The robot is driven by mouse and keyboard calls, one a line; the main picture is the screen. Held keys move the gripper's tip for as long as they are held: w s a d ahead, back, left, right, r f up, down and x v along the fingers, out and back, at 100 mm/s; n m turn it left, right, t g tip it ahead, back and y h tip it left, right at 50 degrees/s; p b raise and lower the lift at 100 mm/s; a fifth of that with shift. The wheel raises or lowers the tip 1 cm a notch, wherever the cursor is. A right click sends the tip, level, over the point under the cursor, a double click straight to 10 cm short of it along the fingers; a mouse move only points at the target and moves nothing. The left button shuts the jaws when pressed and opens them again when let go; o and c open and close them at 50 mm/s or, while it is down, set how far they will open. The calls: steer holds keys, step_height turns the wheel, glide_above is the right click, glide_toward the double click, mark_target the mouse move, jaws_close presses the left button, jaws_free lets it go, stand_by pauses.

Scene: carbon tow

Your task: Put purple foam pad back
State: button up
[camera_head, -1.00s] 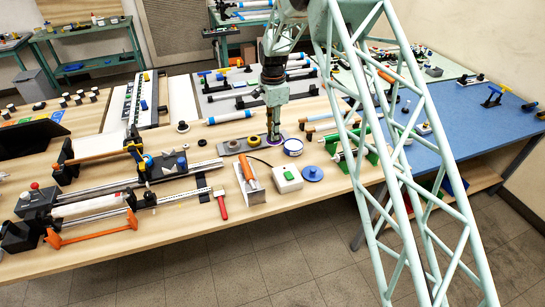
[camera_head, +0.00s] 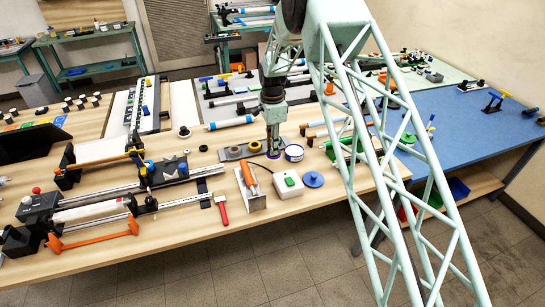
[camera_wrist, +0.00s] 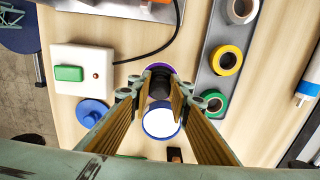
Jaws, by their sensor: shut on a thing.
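My gripper (camera_wrist: 158,100) points straight down over the wooden table and is shut on a black cylindrical piece (camera_wrist: 160,85) with a purple rim, the purple foam pad (camera_wrist: 158,66). In the head view the purple foam pad (camera_head: 273,155) shows under the fingertips, just left of a white tub with a blue rim (camera_head: 294,153). The tub also shows in the wrist view (camera_wrist: 160,122), partly between the fingers. I cannot tell whether the pad touches the table. Its underside is hidden.
A grey strip (camera_wrist: 210,50) with several tape rolls lies beside the gripper. A black cable (camera_wrist: 150,52) curves close by.

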steer(key=shift+f, duration=0.75)
steer(key=shift+f, duration=1.85)
steer(key=shift+f, duration=0.15)
steer(key=o, duration=0.8)
steer(key=shift+r, duration=6.15)
steer(key=shift+r, duration=0.1)
